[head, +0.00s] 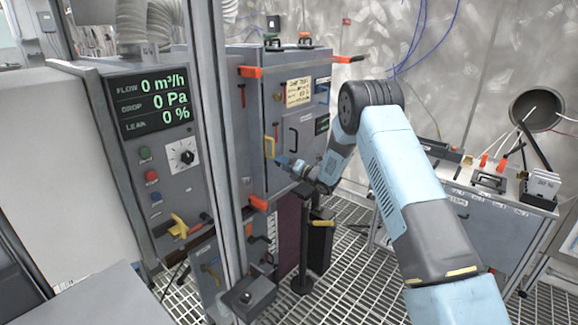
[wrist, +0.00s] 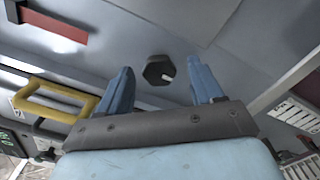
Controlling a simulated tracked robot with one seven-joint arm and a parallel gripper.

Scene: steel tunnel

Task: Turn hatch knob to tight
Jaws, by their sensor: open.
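A dark hexagonal knob (wrist: 155,71) with a small white mark on one side sits on the grey panel in the wrist view. My gripper (wrist: 163,80) is open, with one blue finger on each side of the knob in the picture. The fingers seem to stop short of it, and I see no contact. In the head view my gripper (head: 283,160) is at the front of the grey cabinet (head: 245,120), beside a yellow handle (head: 270,147). I cannot make out the knob there.
The yellow handle (wrist: 60,100) is left of my fingers in the wrist view. A red-orange bar (wrist: 50,27) is at upper left. Orange clamps (head: 258,203) edge the cabinet door. A display console (head: 150,101) stands left, and a bench (head: 470,210) stands right.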

